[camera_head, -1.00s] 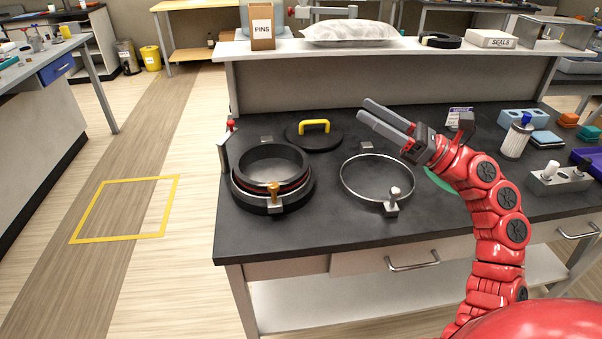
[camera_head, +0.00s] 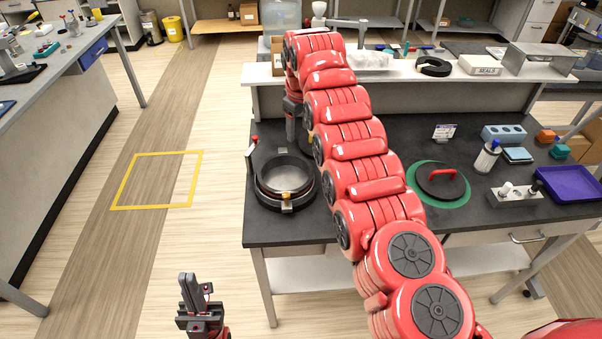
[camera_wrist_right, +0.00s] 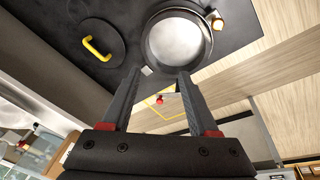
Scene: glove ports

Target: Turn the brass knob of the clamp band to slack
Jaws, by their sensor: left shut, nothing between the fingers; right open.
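The brass knob (camera_head: 285,196) stands on the front of the clamp band around the round port (camera_head: 268,200) at the bench's left end. The knob shows again at the upper right in the right wrist view (camera_wrist_right: 218,24), beside the steel-floored port (camera_wrist_right: 150,48). My right arm reaches across the bench. My left gripper (camera_head: 189,278) is shut and empty, over the floor, left of the bench.
A red-tipped post (camera_head: 253,143) stands left of the port. A black lid with a yellow handle (camera_wrist_right: 97,45) lies near the port. A red-handled lid (camera_head: 441,184) lies on a green disc at right. My right arm hides the bench's middle.

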